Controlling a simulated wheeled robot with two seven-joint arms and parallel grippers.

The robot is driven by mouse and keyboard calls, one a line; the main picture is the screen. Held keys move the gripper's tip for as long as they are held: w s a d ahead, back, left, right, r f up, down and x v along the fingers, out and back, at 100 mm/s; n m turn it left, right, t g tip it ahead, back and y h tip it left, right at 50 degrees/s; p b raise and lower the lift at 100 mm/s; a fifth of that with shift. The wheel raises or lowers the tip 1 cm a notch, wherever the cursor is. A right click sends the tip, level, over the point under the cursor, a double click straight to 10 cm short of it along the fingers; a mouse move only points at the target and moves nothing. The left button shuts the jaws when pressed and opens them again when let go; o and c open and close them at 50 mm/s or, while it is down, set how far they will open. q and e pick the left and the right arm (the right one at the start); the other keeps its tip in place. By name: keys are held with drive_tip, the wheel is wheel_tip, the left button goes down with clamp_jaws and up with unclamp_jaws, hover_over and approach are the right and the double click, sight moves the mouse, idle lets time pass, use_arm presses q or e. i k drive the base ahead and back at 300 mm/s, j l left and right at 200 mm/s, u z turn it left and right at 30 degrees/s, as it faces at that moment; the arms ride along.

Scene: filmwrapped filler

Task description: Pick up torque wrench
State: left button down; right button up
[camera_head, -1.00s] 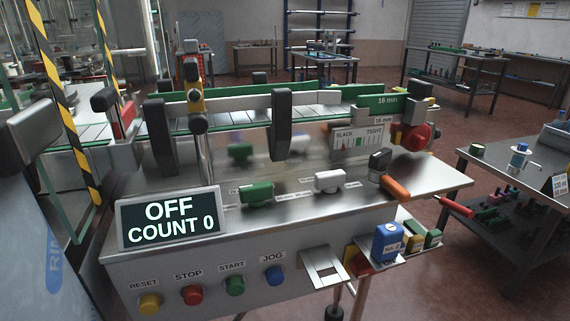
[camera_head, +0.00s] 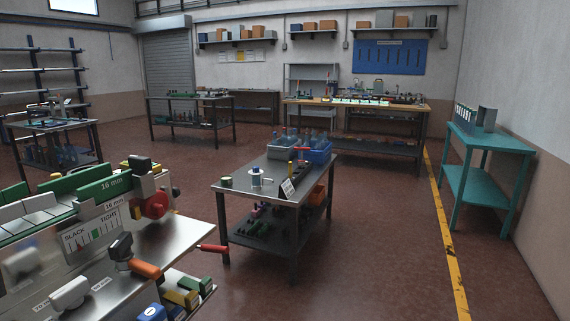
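No torque wrench can be made out for certain. A tool with a red handle (camera_head: 213,248) sticks out between the right end of the machine and the small steel cart; whether it is a wrench is too small to tell. A blue wall board (camera_head: 410,58) at the back carries a row of small dark shapes, too small to name. Neither of my grippers shows in the head view.
The filler machine (camera_head: 165,245) fills the lower left. A wood-topped bench (camera_head: 414,106) and a teal table (camera_head: 500,143) stand beyond. Red floor (camera_head: 385,255) is free right of the cart.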

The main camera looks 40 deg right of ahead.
sight(301, 162)
drive_tip(key=z, duration=1.45)
drive_tip(key=i+l+u, duration=0.1)
drive_tip(key=i+l, duration=0.3)
drive_tip(key=i, duration=0.3)
drive_tip(key=i+l+u, duration=0.15)
drive_tip(key=i+l, duration=0.3)
drive_tip(key=i, duration=0.2)
drive_tip(key=i+l+u, duration=0.1)
drive_tip(key=i+l, duration=0.45)
drive_tip(key=i, duration=0.1)
